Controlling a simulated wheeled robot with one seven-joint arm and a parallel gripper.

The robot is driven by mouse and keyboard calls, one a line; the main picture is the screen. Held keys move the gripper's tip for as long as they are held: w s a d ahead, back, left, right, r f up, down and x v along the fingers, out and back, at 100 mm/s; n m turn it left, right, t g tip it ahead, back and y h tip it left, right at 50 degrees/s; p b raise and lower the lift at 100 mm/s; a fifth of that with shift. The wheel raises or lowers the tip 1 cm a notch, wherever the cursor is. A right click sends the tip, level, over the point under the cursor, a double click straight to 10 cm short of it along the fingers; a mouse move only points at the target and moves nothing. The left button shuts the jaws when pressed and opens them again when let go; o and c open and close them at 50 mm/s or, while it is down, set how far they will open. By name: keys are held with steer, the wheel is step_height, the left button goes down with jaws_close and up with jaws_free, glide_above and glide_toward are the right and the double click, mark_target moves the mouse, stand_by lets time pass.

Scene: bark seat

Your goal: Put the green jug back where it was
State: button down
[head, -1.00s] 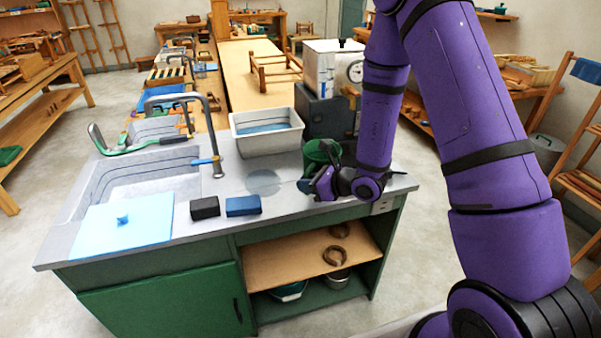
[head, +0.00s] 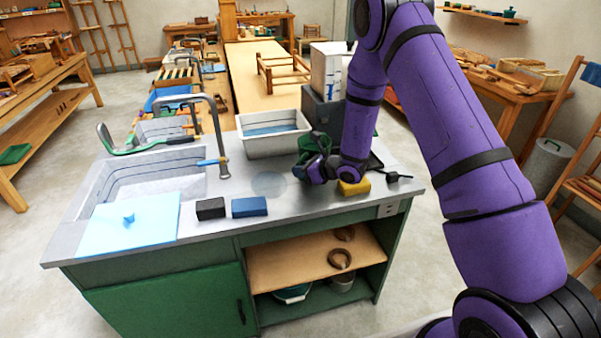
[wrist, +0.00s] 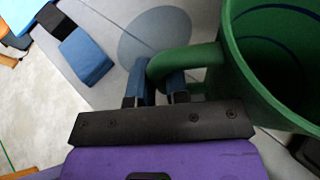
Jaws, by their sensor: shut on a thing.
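The green jug (head: 309,143) is at the right part of the grey worktop, partly hidden behind my gripper (head: 312,172). In the wrist view the jug (wrist: 235,60) fills the right side, its open rim facing the camera. My gripper (wrist: 157,82) is shut on the jug's handle (wrist: 185,60), with blue fingers on either side of it. I cannot tell whether the jug's base touches the worktop. A darker round patch (head: 268,184) lies on the worktop left of the jug; it also shows in the wrist view (wrist: 155,35).
A white basin (head: 272,146) stands behind the patch. A black block (head: 210,209) and a blue block (head: 249,207) lie at the front, left of the patch. A yellow block (head: 355,187) is right of my gripper. The sink and tap (head: 222,150) are at left.

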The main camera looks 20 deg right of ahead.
steer(key=shift+f, duration=0.55)
steer(key=c, duration=1.1)
jaws_free()
